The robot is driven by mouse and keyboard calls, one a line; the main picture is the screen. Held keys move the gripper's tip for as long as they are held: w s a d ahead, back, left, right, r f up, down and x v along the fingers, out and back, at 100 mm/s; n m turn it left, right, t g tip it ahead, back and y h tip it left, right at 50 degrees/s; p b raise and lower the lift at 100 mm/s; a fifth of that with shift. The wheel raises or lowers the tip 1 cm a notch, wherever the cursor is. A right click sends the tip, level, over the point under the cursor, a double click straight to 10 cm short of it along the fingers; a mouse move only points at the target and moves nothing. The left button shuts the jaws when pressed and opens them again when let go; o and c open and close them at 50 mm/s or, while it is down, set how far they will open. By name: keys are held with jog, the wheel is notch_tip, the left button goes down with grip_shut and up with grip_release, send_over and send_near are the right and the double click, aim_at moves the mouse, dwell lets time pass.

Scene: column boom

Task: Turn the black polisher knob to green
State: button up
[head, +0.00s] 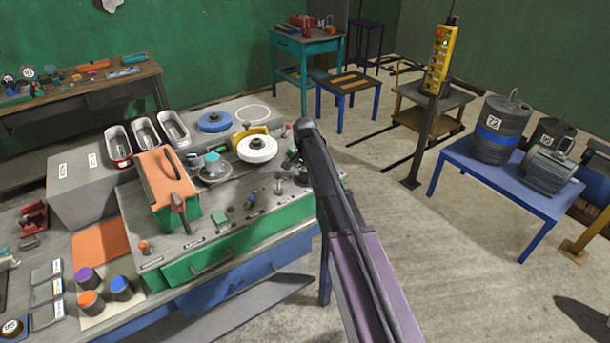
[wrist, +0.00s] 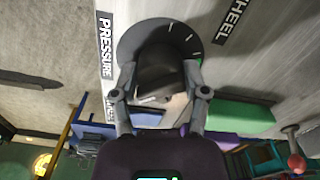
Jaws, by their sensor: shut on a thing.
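The black polisher knob (wrist: 160,68) shows in the wrist view on a dark round dial (wrist: 150,32) with pale tick marks. A small green mark shows at the dial's right edge, partly behind a finger. My gripper (wrist: 158,80) has one finger on each side of the knob and is shut on it. A pale mark shows on the knob's lower side, but which tick it points to cannot be told. In the head view my gripper (head: 293,158) is small at the right end of the bench, and the knob is not clearly seen there.
A PRESSURE label (wrist: 106,48) and a WHEEL label (wrist: 234,22) flank the dial.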

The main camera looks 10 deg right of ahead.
jog(key=n, duration=1)
dwell(0.4)
jog(key=o, duration=1.1)
jog(key=shift+o, duration=0.2)
jog(key=shift+m, duration=0.4)
